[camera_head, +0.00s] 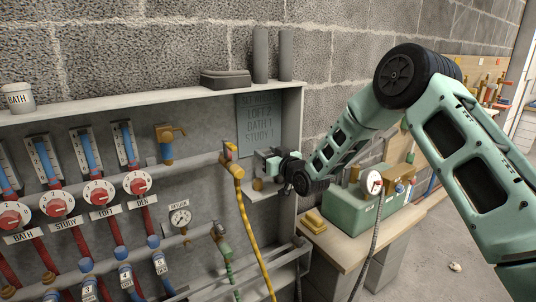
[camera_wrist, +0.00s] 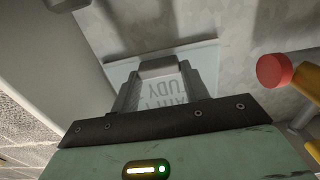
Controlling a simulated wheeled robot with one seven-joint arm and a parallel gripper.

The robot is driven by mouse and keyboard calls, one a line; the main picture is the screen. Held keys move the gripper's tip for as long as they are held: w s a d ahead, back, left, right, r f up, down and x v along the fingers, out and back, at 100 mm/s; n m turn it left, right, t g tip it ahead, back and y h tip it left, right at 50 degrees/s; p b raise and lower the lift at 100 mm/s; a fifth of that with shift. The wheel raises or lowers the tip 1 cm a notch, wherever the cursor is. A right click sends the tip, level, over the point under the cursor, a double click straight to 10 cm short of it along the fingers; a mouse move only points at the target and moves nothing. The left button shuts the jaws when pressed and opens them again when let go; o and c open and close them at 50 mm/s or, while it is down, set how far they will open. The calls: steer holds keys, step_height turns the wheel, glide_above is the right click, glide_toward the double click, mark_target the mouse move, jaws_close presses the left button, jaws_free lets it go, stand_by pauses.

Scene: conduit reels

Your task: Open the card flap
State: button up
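The card (camera_head: 258,122) hangs on the grey back panel at the right end of the board. It is lettered with LOFT 2, BATH 4 and STUDY 1. A pale bluish sheet lies over or around it in the wrist view (camera_wrist: 206,58), where part of the lettering shows upside down. The flap looks closed against the panel. My gripper (camera_head: 262,158) is just below the card's lower edge. In the wrist view my gripper (camera_wrist: 160,78) has its fingers apart in front of the card. A grey bar bridges the fingertips; I cannot tell whether they grip it.
A yellow hose (camera_head: 248,230) hangs from a valve left of my gripper. A red-ended yellow fitting (camera_wrist: 274,70) is close on the right in the wrist view. A green box (camera_head: 362,212) with a gauge stands on the bench at right.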

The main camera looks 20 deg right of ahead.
steer(key=c, duration=0.7)
steer(key=s+d+r+g+h+p, duration=0.1)
steer(key=s+r+g+p, duration=0.3)
steer(key=p, duration=0.6)
steer(key=s+d+r+g+h+p, duration=0.2)
steer(key=s+r+g+p, duration=0.3)
steer(key=r+p, duration=0.2)
steer(key=s+d+r+g+h+p, duration=0.1)
steer(key=s+r+g+p, duration=0.3)
steer(key=p, duration=0.8)
steer(key=shift+s+p+v, duration=0.25)
steer(key=shift+p+v, duration=0.1)
steer(key=shift+v, duration=0.95)
steer(key=shift+c, duration=0.2)
steer(key=shift+o, duration=0.2)
steer(key=shift+d+r+p, duration=0.2)
steer(key=shift+r+p, duration=0.35)
steer(key=shift+r, duration=0.4)
steer(key=shift+c, duration=0.2)
steer(key=shift+w, duration=0.1)
steer(key=o, duration=1.4)
